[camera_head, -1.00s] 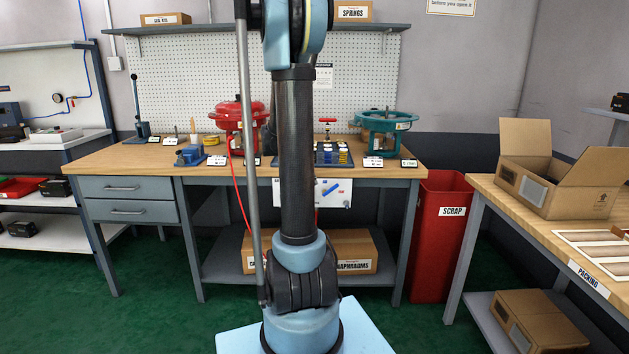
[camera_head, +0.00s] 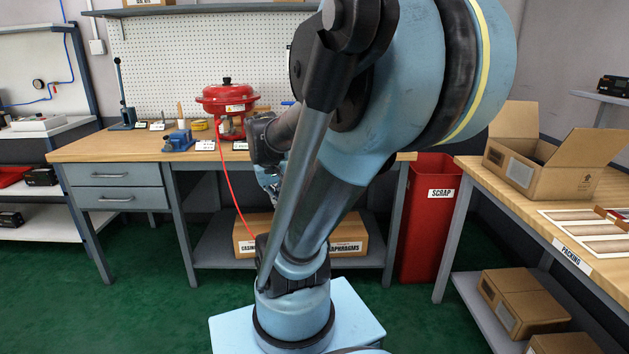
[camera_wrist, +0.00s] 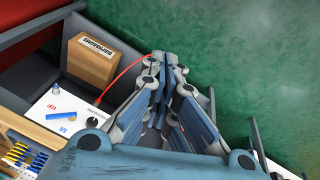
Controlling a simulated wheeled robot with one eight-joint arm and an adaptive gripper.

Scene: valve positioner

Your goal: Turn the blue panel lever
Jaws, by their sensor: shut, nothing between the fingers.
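The blue lever (camera_wrist: 62,115) shows in the wrist view as a short blue bar on a white panel (camera_wrist: 58,127), left of my gripper. My gripper (camera_wrist: 164,62) is shut and empty, its fingertips together, apart from the lever. In the head view my gripper (camera_head: 268,180) hangs at the bench's front edge, small and partly covered by my arm. The panel and lever are hidden behind my arm in the head view.
A black knob (camera_wrist: 92,122) sits on the panel near a red hose (camera_wrist: 118,78). A cardboard box (camera_wrist: 92,62) lies on the shelf below the bench. The wooden bench (camera_head: 120,150) carries a red actuator (camera_head: 228,105). A red scrap bin (camera_head: 425,225) stands to the right.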

